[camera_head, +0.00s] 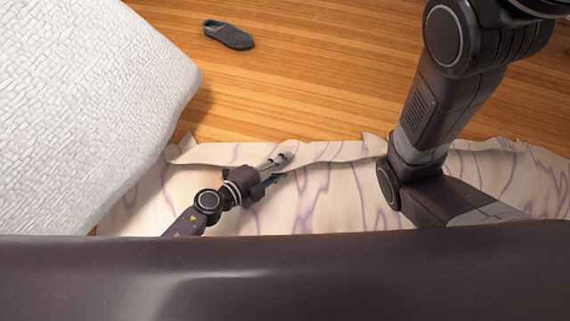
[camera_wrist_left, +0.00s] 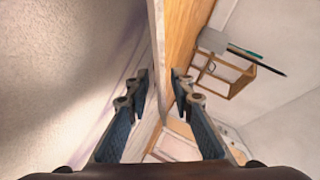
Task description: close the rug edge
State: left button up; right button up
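The rug (camera_head: 330,205) is pale with purple veins and lies across the wood floor below the bed. Its far edge is raised or folded in a wavy flap (camera_head: 335,152). My left gripper (camera_head: 284,166) is at this flap, its fingers pointing right along it. In the left wrist view, the two fingers (camera_wrist_left: 161,82) are apart, one on each side of the rug's edge (camera_wrist_left: 155,50); I cannot tell whether either touches it. My right arm crosses the right side of the head view; its gripper is hidden.
A white textured bed or mattress (camera_head: 85,90) fills the upper left, close to the rug. A dark grey shoe (camera_head: 229,35) lies on the wood floor (camera_head: 300,80), which is otherwise clear there. A wooden chair or desk (camera_wrist_left: 228,70) shows in the left wrist view.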

pick_arm(q)
grip_shut()
dwell(0.3)
